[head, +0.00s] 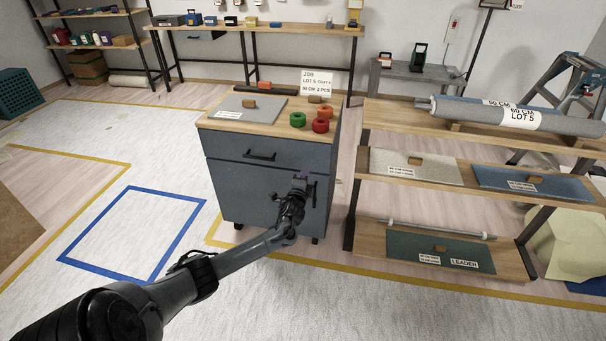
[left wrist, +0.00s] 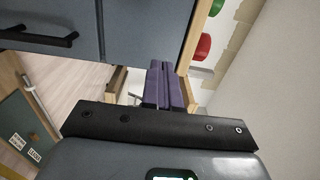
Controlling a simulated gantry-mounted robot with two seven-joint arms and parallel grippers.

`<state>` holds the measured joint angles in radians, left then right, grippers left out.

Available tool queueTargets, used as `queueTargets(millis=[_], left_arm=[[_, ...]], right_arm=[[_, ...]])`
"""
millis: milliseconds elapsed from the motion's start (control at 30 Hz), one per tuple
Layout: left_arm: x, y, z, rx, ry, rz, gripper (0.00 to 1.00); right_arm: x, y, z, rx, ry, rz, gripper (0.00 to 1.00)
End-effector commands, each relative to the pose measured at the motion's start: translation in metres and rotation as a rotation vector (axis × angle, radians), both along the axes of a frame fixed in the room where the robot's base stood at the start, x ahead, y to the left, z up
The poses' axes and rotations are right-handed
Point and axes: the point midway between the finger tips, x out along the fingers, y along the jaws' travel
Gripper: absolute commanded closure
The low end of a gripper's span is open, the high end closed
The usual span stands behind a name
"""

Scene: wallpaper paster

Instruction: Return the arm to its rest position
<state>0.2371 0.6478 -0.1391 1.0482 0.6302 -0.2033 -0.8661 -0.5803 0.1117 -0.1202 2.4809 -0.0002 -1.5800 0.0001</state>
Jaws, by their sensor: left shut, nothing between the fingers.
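My left arm reaches in from the lower left of the head view. Its left gripper (head: 300,180) is in front of the grey cabinet (head: 228,190), near the cabinet's right side and below its top. In the left wrist view the two purple finger pads of the left gripper (left wrist: 165,85) lie together, shut with nothing between them. The cabinet front with its black handle (left wrist: 45,36) fills the upper left of that view. I cannot tell from the head view whether the gripper touches the cabinet. My right gripper is not in view.
The cabinet's wooden top holds green (head: 297,119) and red (head: 321,125) rolls and a grey sheet (head: 250,106). A wooden shelf rack (head: 365,195) with sheets and a long roll (head: 520,114) stands to the right. Floor inside the blue tape square (head: 135,232) is clear.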

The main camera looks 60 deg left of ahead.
Motion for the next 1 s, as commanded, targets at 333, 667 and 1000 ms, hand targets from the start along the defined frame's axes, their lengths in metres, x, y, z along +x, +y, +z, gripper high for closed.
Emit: queueTargets(millis=[333,667,1000], left_arm=[[-0.018,-0.015,-0.004,0.0,0.012,0.001,1.0],[-0.082,-0.087,-0.098,-0.121,0.158,-0.062,1.0],[-0.167,-0.322,-0.132,-0.73,0.279,-0.188,1.0]], right_arm=[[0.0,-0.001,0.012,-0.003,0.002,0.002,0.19],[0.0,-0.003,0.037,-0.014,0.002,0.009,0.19],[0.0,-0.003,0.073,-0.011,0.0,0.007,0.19]])
